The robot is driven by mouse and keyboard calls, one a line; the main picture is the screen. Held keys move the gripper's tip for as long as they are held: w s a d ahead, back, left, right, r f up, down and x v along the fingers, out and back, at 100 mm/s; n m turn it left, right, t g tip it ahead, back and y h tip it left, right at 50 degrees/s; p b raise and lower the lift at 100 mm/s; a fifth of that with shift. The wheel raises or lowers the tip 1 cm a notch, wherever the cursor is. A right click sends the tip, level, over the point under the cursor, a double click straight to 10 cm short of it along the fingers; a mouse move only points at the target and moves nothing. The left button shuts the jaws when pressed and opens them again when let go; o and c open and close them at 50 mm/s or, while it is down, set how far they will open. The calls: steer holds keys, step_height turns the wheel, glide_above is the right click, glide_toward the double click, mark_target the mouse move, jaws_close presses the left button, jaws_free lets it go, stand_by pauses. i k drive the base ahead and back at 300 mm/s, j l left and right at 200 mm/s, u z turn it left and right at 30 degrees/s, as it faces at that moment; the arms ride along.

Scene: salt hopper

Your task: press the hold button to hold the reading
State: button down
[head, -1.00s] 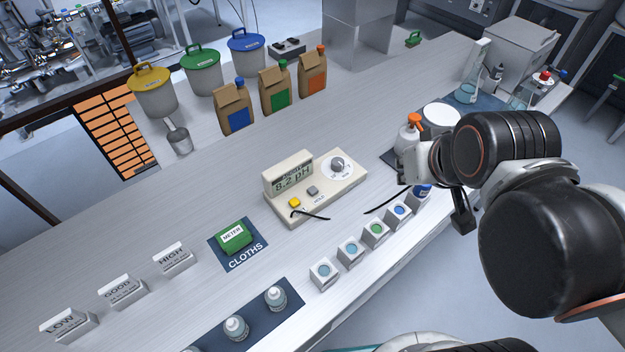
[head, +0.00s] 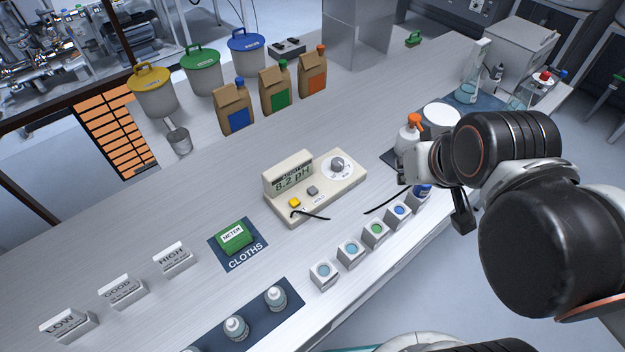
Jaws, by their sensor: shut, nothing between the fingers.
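The cream meter (head: 335,188) sits mid-bench with its display (head: 293,178) reading 8.2 pH. Small text above the reading is too small to read. The small label by the grey button seems to read HOLD; the one by the yellow button is partly hidden. My gripper (head: 462,214) is at the right by the bench's front edge, well apart from the meter. It is shut and empty; its fingertips are hard to make out.
Several small white cubes with coloured tops (head: 350,250) line the front edge. A spray bottle (head: 408,140) stands close by my wrist.

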mark_target(312, 190)
steer(key=k+j+u, duration=0.1)
steer(key=j, duration=0.25)
steer(key=k+j+u, duration=0.15)
steer(key=j, duration=0.25)
steer(key=k+j+u, duration=0.1)
steer(key=j, duration=0.3)
steer(key=k+j+u, duration=0.15)
steer(key=j, duration=0.2)
